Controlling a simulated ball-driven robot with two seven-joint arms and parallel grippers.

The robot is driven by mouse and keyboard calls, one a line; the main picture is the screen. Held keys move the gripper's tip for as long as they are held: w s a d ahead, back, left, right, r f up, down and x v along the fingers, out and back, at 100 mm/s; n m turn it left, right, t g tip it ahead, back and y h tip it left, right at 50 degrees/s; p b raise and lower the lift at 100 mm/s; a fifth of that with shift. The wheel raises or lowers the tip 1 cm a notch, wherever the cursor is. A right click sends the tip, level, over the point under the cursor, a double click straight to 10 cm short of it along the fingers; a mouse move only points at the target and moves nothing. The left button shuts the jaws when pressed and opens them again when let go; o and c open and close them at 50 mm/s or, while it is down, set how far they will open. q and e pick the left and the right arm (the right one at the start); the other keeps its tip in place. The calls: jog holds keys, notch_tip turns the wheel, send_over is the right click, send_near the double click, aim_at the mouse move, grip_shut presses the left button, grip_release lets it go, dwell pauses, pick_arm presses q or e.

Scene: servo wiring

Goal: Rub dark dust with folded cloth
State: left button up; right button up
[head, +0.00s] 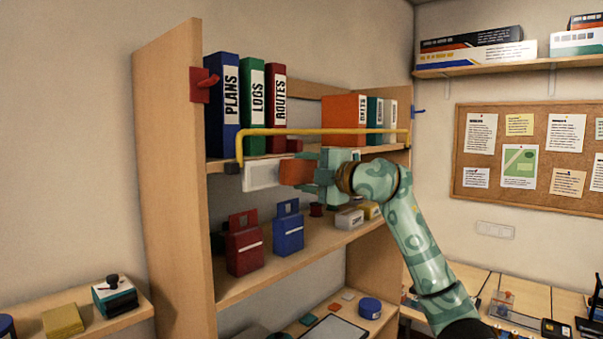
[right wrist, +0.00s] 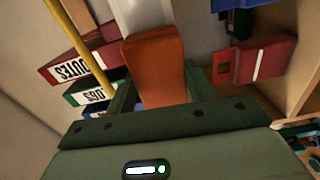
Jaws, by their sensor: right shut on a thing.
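My right gripper (head: 312,172) is shut on an orange-brown block-like piece (head: 294,172) in front of the bookshelf. The piece also shows between the green fingers in the right wrist view (right wrist: 156,72). A white rectangular piece (head: 261,175) is at its far end; I cannot tell whether the two are joined. I cannot tell for sure that the held piece is the folded cloth. A yellow folded-looking block (head: 63,321) lies on the low ledge at the left. I cannot make out dark dust. My left gripper is not in view.
A yellow bar (head: 320,131) crosses the shelf front just above the gripper. Binders, such as the blue one (head: 226,104), stand behind it. A red box (head: 243,243) and a blue box (head: 288,230) stand on the shelf below. The wooden side panel (head: 168,180) rises at the left.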

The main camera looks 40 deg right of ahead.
jog(key=shift+a, duration=1.2)
jog(key=shift+s+a, duration=0.15)
jog(key=shift+a, duration=1.2)
jog(key=shift+s+a, duration=0.15)
jog(key=shift+a, duration=1.15)
jog(key=shift+s+d, duration=0.1)
jog(key=shift+s, duration=0.05)
jog(key=b, duration=0.4)
send_near(269, 175)
jog(key=shift+r, duration=0.15)
